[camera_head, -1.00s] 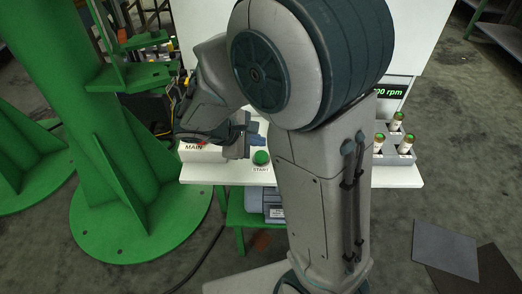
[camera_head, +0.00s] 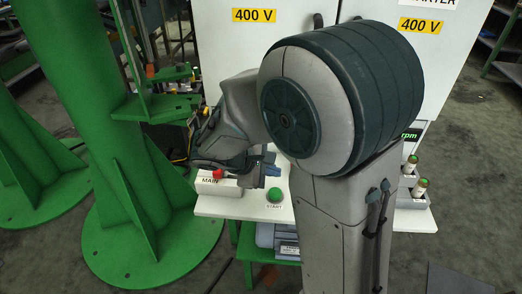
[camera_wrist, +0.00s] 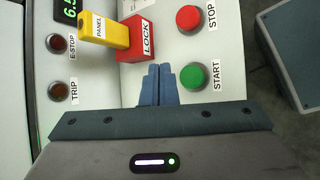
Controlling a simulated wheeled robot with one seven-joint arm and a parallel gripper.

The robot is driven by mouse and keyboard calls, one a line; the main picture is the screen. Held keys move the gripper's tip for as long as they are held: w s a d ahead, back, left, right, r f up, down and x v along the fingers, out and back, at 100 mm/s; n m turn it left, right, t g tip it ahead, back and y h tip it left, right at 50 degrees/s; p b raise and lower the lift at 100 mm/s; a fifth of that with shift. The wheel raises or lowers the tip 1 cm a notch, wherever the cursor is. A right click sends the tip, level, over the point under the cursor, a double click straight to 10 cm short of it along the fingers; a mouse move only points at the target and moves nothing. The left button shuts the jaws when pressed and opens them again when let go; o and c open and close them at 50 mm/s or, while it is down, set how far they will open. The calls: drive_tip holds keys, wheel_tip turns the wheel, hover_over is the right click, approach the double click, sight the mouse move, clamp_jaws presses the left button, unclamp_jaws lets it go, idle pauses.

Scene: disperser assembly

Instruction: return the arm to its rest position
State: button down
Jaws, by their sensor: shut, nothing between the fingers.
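My gripper (camera_head: 266,168) is over the white control table, beside the green START button (camera_head: 275,195), its blue fingers together and empty. In the wrist view the shut fingertips (camera_wrist: 158,72) point toward the red LOCK block (camera_wrist: 137,38). The green START button (camera_wrist: 193,76) is just right of the fingers there, apart from them in the picture. My arm is folded, with its big round joint in front of the table and hiding part of it.
The yellow PANEL piece (camera_wrist: 104,30) is at the LOCK block. The red STOP button (camera_wrist: 189,18) is beyond START. In the head view, a green column (camera_head: 75,90) stands left, white 400 V cabinets (camera_head: 232,50) behind, and small vials (camera_head: 421,187) right.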

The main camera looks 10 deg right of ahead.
drive_tip(key=s+r+m+y+p, duration=0.4)
drive_tip(key=s+r+m+p, duration=0.2)
drive_tip(key=r, duration=0.4)
drive_tip(key=s+d+r+m+y+p, duration=0.1)
drive_tip(key=s+r+m+y+p, duration=0.3)
drive_tip(key=r, duration=0.6)
drive_tip(key=s+m+p, duration=0.2)
drive_tip(key=s+p, duration=0.1)
drive_tip(key=p, duration=0.1)
drive_tip(key=shift+s+r+m+y+p, duration=0.2)
drive_tip(key=shift+s+m+y+p, duration=0.1)
drive_tip(key=shift+m+y, duration=0.1)
idle(5.2)
